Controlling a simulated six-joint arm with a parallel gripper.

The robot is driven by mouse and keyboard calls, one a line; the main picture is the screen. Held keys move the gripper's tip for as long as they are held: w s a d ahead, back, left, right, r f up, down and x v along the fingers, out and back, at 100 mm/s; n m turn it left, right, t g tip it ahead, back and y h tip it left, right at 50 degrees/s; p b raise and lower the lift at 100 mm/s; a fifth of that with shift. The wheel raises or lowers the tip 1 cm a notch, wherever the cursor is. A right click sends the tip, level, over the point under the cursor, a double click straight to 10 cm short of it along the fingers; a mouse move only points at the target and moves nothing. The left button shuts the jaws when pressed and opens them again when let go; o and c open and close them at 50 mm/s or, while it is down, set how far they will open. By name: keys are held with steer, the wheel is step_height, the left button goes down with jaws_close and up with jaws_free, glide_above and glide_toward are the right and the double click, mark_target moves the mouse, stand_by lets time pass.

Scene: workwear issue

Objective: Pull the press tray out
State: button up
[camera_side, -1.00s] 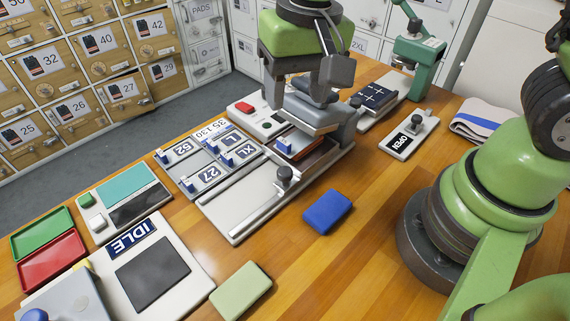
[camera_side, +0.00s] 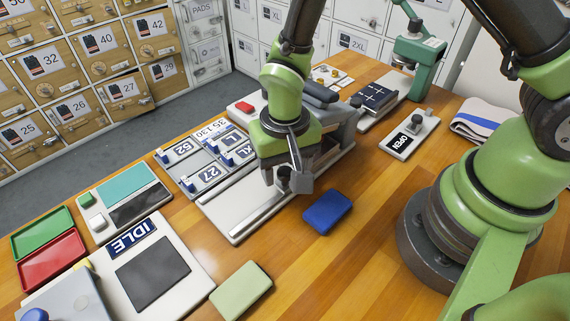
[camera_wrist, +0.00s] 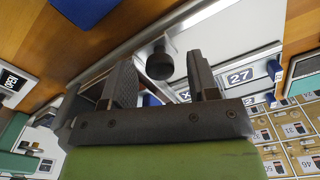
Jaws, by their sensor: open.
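The heat press (camera_side: 335,115) stands mid-table, with its pale base and rail (camera_side: 245,212) running toward the front left. The press tray is mostly hidden behind my arm in the side view. Its dark round knob (camera_wrist: 159,65) shows in the wrist view. My gripper (camera_side: 286,183) is low at the knob end of the press, pointing down. In the wrist view my gripper (camera_wrist: 164,80) is open, and the knob appears in the gap between its two fingers. I cannot tell whether either finger touches it.
A blue block (camera_side: 327,211) lies just right of my gripper. Number plates (camera_side: 207,172) sit left of the press. An OPEN sign unit (camera_side: 409,136) stands to the right, and an IDLE panel (camera_side: 135,238) at front left. The front middle table has free room.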

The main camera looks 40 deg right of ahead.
steer(key=shift+f, duration=0.1)
jaws_close()
steer(key=a, duration=1.2)
steer(key=shift+a, duration=0.1)
jaws_free()
step_height(320, 180, up, 10)
